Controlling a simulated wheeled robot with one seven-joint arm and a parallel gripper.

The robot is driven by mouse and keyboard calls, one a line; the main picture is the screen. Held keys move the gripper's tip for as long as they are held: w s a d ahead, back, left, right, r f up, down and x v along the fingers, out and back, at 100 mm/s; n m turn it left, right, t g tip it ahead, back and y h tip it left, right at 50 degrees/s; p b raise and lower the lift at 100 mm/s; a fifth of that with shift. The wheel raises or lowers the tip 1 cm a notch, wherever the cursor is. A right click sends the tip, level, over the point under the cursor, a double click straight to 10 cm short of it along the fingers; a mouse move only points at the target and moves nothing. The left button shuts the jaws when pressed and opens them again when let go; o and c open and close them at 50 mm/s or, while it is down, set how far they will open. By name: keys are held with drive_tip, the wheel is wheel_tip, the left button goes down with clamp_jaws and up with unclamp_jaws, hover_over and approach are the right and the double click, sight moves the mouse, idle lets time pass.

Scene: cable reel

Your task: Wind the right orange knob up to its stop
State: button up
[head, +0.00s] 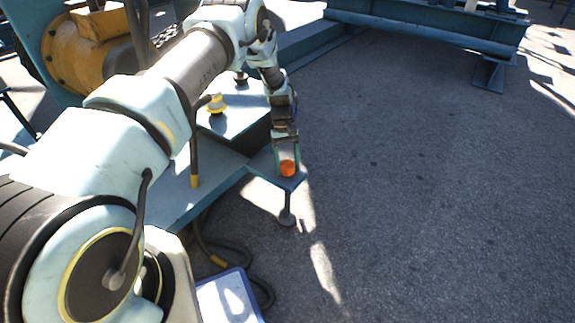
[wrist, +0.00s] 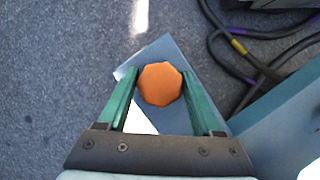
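The orange knob (wrist: 160,84) is many-sided and sits over a narrow blue-grey plate. In the wrist view it lies between the two green fingers of my gripper (wrist: 160,76), near their tips. Both fingers appear to touch its sides, with no clear gap. In the head view the orange knob (head: 288,168) shows at the lower end of my gripper (head: 287,164), which points down onto it from above. The knob's underside and shaft are hidden. No other orange knob shows clearly.
The plate (head: 262,163) has a foot (head: 286,217) standing on the ground. Dark cables (wrist: 240,62) lie on the ground beside the base. Open asphalt (head: 430,190) is clear to the right.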

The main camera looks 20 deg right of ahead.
drive_tip(key=o, duration=0.4)
drive_tip(key=shift+r, duration=0.1)
drive_tip(key=p+v, duration=0.1)
drive_tip(key=v, duration=0.9)
drive_tip(key=shift+r, duration=0.3)
